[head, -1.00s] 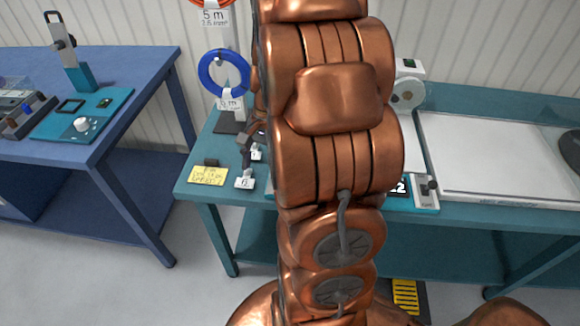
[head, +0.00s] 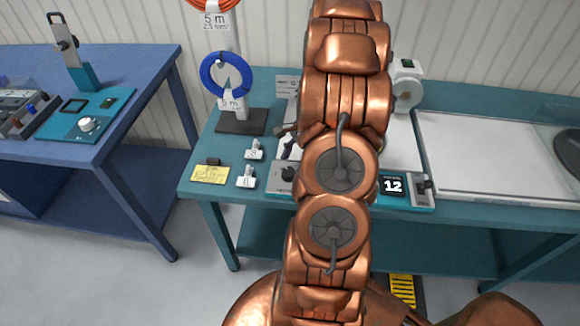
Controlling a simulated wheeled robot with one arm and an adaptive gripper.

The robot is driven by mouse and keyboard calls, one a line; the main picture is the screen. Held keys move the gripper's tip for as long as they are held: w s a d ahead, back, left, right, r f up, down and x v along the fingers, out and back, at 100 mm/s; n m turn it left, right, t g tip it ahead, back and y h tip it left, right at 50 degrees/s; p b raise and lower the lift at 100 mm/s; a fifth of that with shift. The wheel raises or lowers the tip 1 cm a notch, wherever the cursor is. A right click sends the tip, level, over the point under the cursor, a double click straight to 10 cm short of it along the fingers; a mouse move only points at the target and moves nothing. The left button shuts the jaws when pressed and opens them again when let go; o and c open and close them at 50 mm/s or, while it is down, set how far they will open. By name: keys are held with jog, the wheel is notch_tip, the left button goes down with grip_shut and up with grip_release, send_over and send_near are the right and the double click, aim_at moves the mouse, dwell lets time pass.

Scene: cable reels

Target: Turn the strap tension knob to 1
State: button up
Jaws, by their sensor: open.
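A white round knob (head: 87,124) sits on a teal panel (head: 62,132) on the blue table at the left. A dark knob (head: 288,173) sits at the front of a teal-edged device on the teal bench, just left of my arm. I cannot read a label on either knob, so I cannot tell which is the strap tension knob.
A blue cable coil (head: 226,75) hangs on a stand. Small white numbered tags (head: 246,178) and a yellow note (head: 211,174) lie on the bench (head: 215,204). A white tray (head: 485,160) fills the right. A floor gap separates the tables.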

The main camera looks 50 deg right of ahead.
aim_at(289, 171)
jog(key=shift+p+x, duration=0.4)
jog(key=shift+x, duration=1.25)
jog(key=c, duration=1.1)
jog(key=shift+c, duration=0.2)
jog(key=shift+f+b, duration=0.1)
jog(key=shift+b, duration=0.25)
jog(key=n+g+b, duration=0.1)
jog(key=n+b, duration=0.1)
jog(key=b, duration=0.1)
jog(key=shift+w+f+n, duration=0.15)
jog(key=shift+n, duration=0.15)
jog(key=n+g+b, duration=0.1)
jog(key=n+b, duration=0.2)
jog(key=shift+w, duration=0.1)
jog(key=shift+r+n+g+b, duration=0.2)
jog(key=shift+n+g+b, duration=0.3)
jog(key=shift+n+b, duration=0.65)
